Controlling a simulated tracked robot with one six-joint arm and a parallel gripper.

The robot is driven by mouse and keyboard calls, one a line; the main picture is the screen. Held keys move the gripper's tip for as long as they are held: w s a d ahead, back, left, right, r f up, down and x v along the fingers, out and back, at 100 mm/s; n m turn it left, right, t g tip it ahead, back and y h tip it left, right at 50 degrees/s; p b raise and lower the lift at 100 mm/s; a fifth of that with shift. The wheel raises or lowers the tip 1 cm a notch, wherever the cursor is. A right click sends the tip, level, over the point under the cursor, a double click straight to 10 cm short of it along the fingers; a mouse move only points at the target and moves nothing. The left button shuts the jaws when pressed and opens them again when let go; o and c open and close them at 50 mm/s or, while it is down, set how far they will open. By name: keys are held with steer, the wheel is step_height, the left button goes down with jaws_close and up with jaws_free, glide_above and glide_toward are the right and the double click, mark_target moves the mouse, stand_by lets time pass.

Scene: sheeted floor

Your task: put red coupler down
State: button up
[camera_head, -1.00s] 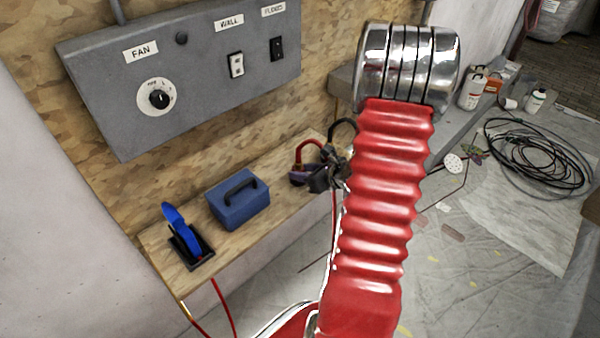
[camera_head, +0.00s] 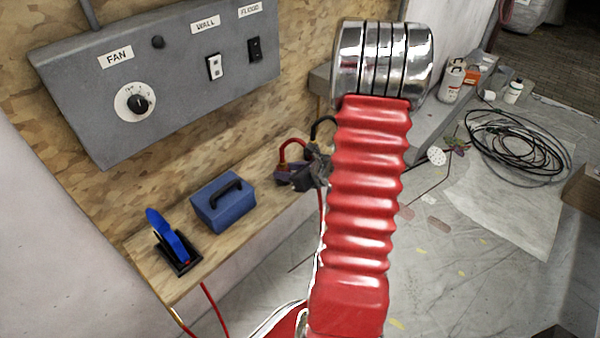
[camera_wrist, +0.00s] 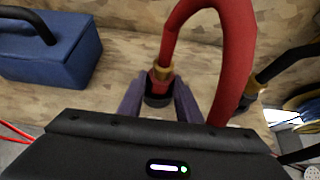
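The red coupler is a red hose loop (camera_wrist: 225,50) with a brass collar (camera_wrist: 165,75) ending in a dark ring (camera_wrist: 158,98) in the wrist view. My gripper (camera_wrist: 158,103) has purple fingers, one on each side of that ring, and appears shut on it. In the head view the red hose loop (camera_head: 291,147) arches above my gripper (camera_head: 290,170), over the far end of the wooden shelf (camera_head: 215,256). I cannot tell whether the coupler's lower end touches the shelf.
A blue box (camera_head: 224,203) and a blue-handled device (camera_head: 172,240) stand on the shelf. A black hose with a brass end (camera_wrist: 257,82) is close right of my gripper. A grey switch panel (camera_head: 160,75) hangs above. Coiled cables (camera_head: 525,145) lie on the floor at right.

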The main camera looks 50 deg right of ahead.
steer(key=shift+s+a, duration=0.1)
steer(key=shift+a, duration=0.05)
steer(key=v, duration=1.2)
steer(key=shift+r, duration=0.25)
